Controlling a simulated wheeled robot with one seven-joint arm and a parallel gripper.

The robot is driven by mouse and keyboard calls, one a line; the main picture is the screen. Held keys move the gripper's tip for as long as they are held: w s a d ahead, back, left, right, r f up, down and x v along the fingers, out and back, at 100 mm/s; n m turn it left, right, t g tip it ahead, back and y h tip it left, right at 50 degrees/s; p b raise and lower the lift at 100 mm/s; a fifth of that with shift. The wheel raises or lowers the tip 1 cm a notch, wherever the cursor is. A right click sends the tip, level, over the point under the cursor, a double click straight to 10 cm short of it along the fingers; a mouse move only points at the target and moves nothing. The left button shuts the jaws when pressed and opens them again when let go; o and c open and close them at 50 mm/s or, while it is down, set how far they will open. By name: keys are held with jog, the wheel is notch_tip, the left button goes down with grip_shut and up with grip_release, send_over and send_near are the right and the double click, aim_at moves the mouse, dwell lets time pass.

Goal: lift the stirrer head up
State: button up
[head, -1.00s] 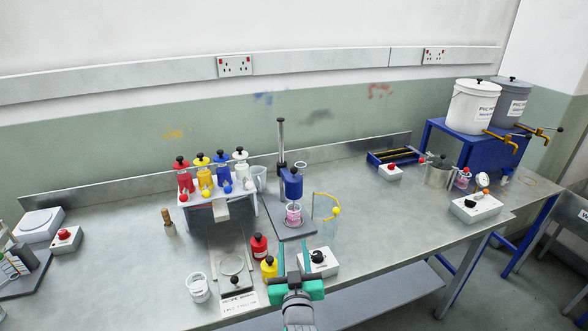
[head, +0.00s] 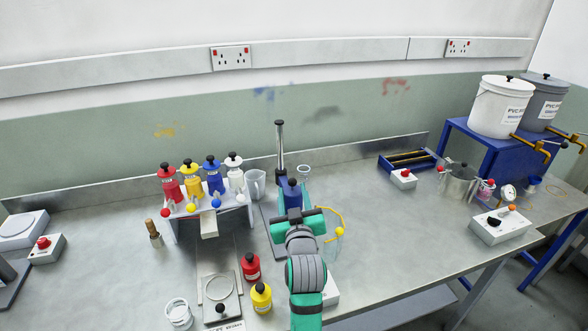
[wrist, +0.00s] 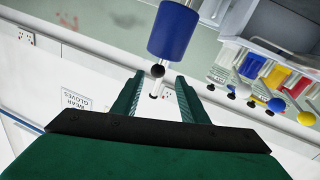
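The stirrer head (head: 292,193) is a blue cylinder with a black knob on top, carried beside an upright metal post (head: 280,150) with a black cap. In the head view my gripper (head: 292,196) is in front of it, with a finger on either side, and hides its lower part and the beaker below. The wrist view is upside down. There the stirrer head (wrist: 173,30) hangs from the top edge, its black knob between the fingertips in the picture. My gripper (wrist: 159,76) is open there, and I cannot see contact with the head.
A rack (head: 172,232) with red, yellow, blue and white bottles stands left of the stirrer. A red bottle (head: 250,267) and a yellow bottle (head: 261,297) stand near my arm. A yellow curved tube (head: 333,217) is close on the right.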

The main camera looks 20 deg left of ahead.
jog(key=x, duration=0.9)
jog(key=shift+w, duration=0.4)
jog(key=shift+c, duration=0.6)
grip_shut()
jog(key=shift+r, duration=0.1)
